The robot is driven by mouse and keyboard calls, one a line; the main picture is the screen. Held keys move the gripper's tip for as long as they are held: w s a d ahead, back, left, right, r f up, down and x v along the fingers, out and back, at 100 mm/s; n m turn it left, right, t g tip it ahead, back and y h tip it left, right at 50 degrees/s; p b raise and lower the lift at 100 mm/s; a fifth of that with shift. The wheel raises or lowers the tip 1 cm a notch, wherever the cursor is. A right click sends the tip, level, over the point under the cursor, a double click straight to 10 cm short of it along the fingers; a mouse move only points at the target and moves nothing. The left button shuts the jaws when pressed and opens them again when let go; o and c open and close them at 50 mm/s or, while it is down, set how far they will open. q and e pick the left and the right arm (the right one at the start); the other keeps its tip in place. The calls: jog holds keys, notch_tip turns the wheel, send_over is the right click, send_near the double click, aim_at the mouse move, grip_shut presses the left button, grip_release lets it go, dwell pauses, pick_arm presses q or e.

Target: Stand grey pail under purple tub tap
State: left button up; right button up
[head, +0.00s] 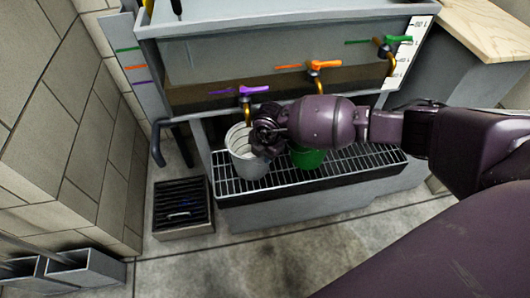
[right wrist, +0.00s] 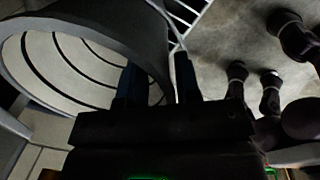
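The grey pail (head: 247,163) stands upright on the metal grate, with its pale inside showing. It appears below the purple tub tap (head: 245,91), whose brass spout points down near the pail's rim; exact alignment is hard to judge. My right gripper (head: 264,138) is at the pail's right side and hides part of its rim. In the right wrist view, the pail's ringed inside and thick rim (right wrist: 145,30) fill the upper left. My right gripper's fingers (right wrist: 160,80) lie either side of its wall and appear shut on it. My left gripper is not in view.
A green pail (head: 309,158) stands on the grate (head: 352,161), partly behind my right arm. The orange tap (head: 316,68) and green tap (head: 386,43) are farther right along the tank. A black-topped box (head: 181,206) sits on the floor left of the grate.

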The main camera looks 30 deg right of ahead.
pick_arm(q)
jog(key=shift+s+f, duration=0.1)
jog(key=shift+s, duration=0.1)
pick_arm(e)
notch_tip(320, 180, up, 4)
jog(key=shift+f+p, duration=0.25)
jog(key=shift+p, duration=0.4)
pick_arm(q)
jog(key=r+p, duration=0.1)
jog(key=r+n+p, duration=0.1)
jog(key=p, duration=0.1)
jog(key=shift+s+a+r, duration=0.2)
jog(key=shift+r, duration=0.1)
pick_arm(e)
notch_tip(320, 180, up, 9)
jog(key=s, duration=0.1)
jog(key=shift+d, duration=0.2)
jog(key=shift+f, duration=0.15)
